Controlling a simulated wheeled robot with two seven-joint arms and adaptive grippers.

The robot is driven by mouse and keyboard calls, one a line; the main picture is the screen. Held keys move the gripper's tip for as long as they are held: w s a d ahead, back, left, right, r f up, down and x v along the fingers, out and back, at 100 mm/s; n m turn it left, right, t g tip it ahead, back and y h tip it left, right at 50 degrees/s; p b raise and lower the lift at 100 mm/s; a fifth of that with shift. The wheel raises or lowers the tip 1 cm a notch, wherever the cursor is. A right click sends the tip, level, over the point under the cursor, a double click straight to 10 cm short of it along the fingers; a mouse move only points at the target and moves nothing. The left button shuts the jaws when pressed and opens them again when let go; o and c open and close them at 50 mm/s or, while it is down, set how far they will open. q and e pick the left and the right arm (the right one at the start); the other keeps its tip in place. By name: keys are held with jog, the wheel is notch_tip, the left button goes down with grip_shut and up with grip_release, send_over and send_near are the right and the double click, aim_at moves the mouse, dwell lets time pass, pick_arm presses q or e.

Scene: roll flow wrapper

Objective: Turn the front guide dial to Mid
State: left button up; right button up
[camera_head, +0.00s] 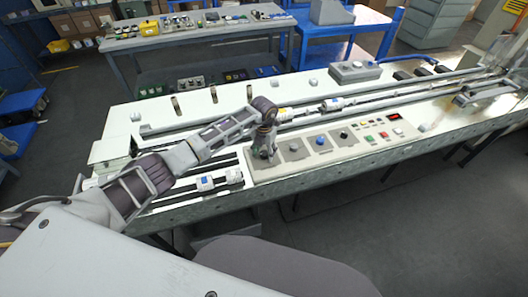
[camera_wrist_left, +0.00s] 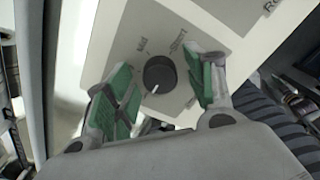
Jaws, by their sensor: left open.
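The dial (camera_wrist_left: 160,74) is a round black knob with a white pointer line, set on a grey plate in the left wrist view. Its line points to the lower left of that picture. Two small labels (camera_wrist_left: 178,40) stand above the knob; one seems to read Mid, and the other is too small to read surely. My left gripper (camera_wrist_left: 158,66) is open, with its green-padded fingers on either side of the knob and visible gaps to it. In the head view my left gripper (camera_head: 264,150) is over the left end of the control panel (camera_head: 270,172) and hides the knob there. My right gripper does not show.
To the right on the panel are a grey plate (camera_head: 294,148), a blue knob (camera_head: 320,140), a black knob (camera_head: 344,134), several buttons and a red display (camera_head: 395,115). Long rails run behind the panel. A blue-labelled block (camera_head: 206,183) lies left of the panel.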

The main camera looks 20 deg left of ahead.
pick_arm(q)
jog(key=shift+c, duration=0.2)
jog(key=c, duration=1)
